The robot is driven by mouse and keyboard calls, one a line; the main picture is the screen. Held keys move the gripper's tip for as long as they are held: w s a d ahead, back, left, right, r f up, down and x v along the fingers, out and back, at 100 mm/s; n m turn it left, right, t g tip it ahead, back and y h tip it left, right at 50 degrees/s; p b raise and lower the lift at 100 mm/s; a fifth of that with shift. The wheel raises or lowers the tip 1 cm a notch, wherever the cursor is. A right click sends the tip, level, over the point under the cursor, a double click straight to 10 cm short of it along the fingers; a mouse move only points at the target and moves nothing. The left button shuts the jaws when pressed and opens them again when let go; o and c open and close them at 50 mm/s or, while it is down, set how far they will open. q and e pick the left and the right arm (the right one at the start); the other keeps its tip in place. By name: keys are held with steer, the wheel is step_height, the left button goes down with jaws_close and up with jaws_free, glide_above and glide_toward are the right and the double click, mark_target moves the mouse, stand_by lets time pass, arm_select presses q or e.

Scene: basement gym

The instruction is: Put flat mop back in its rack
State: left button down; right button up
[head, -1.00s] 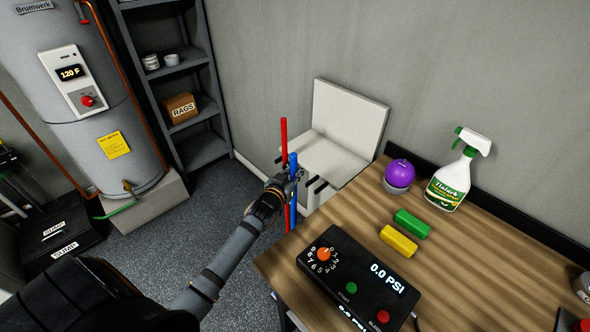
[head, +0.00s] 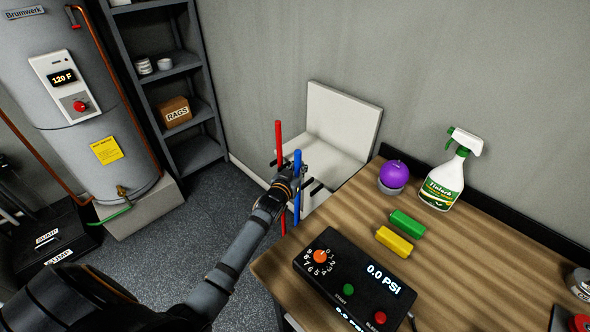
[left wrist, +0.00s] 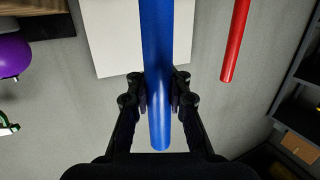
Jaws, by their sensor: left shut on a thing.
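A blue pole (head: 297,208) stands upright in my left gripper (head: 293,176). In the left wrist view the two fingers (left wrist: 160,90) close on the blue pole (left wrist: 157,40) from both sides. A red pole (head: 279,145) stands just left of it, apart from the gripper; it also shows in the left wrist view (left wrist: 236,40). The mop heads are hidden or out of view, so I cannot tell which pole is the flat mop. A white rack (head: 343,118) with dark pegs (head: 312,187) is against the wall behind the gripper. My right gripper is out of view.
A wooden table (head: 480,235) fills the right, with a control box (head: 345,270), green block (head: 407,222), yellow block (head: 394,241), purple ball (head: 394,173) and spray bottle (head: 445,180). Grey shelves (head: 190,110) and a water heater (head: 85,110) stand left. Open floor (head: 190,240) lies between.

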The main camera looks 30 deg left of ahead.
arm_select(q)
steer(key=w+d+b, duration=0.2)
steer(key=w+b, duration=0.1)
steer(key=w, duration=0.4)
steer(key=shift+w+d+r, duration=0.15)
steer(key=shift+w+d, duration=0.15)
steer(key=shift+d, duration=0.05)
stand_by(0.4)
steer(key=shift+f+b, duration=0.2)
steer(key=shift+b, duration=0.15)
steer(key=shift+f+b, duration=0.35)
steer(key=shift+f, duration=0.1)
steer(key=c, duration=1.2)
jaws_free()
steer(key=shift+s, duration=0.1)
steer(key=shift+o, duration=0.2)
steer(key=s+r, duration=0.1)
steer(key=s, duration=1)
steer(key=shift+s+d+r, duration=0.3)
steer(key=shift+s+d, duration=0.05)
steer(key=shift+s, duration=0.05)
